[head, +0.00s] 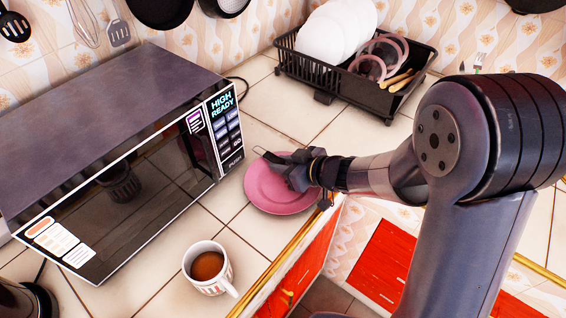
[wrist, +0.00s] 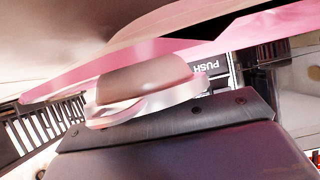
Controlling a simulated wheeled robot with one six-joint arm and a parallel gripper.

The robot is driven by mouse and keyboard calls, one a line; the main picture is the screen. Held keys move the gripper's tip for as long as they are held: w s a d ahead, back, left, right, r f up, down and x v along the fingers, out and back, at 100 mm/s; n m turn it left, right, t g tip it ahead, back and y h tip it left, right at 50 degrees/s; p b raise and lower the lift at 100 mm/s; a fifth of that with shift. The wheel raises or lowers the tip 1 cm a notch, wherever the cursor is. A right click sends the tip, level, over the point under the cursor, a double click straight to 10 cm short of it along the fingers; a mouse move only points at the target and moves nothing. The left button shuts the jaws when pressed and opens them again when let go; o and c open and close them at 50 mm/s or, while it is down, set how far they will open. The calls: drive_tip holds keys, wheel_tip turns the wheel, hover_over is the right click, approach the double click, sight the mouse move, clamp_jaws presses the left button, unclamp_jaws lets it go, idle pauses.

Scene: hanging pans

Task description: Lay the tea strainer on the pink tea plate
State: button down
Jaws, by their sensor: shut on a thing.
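The pink tea plate (head: 268,198) lies on the tiled counter, right of the microwave. It also shows in the wrist view as a pink band with an edge (wrist: 90,76) across the top. My gripper (head: 284,166) is low over the plate and hides its right part. It is shut on the tea strainer, of which only a thin pale loop (head: 260,151) shows beyond the fingertips in the head view. In the wrist view a rounded piece with a pale rim (wrist: 146,102) sits close to the gripper body, probably the strainer. I cannot tell whether the strainer touches the plate.
A dark microwave (head: 115,150) stands close on the left. A striped mug (head: 211,280) with brown liquid is in front, near the counter edge. A black dish rack (head: 345,92) with plates stands behind. Red cupboard doors (head: 300,272) are below the edge. Utensils and pans hang above.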

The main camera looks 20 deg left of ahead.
drive_tip(key=c, duration=1.5)
unclamp_jaws()
drive_tip(key=shift+f, duration=0.15)
drive_tip(key=shift+c, duration=0.2)
drive_tip(key=shift+r+p, duration=0.3)
drive_tip(key=shift+r, duration=0.1)
drive_tip(key=p+v, duration=0.2)
drive_tip(key=v, duration=1)
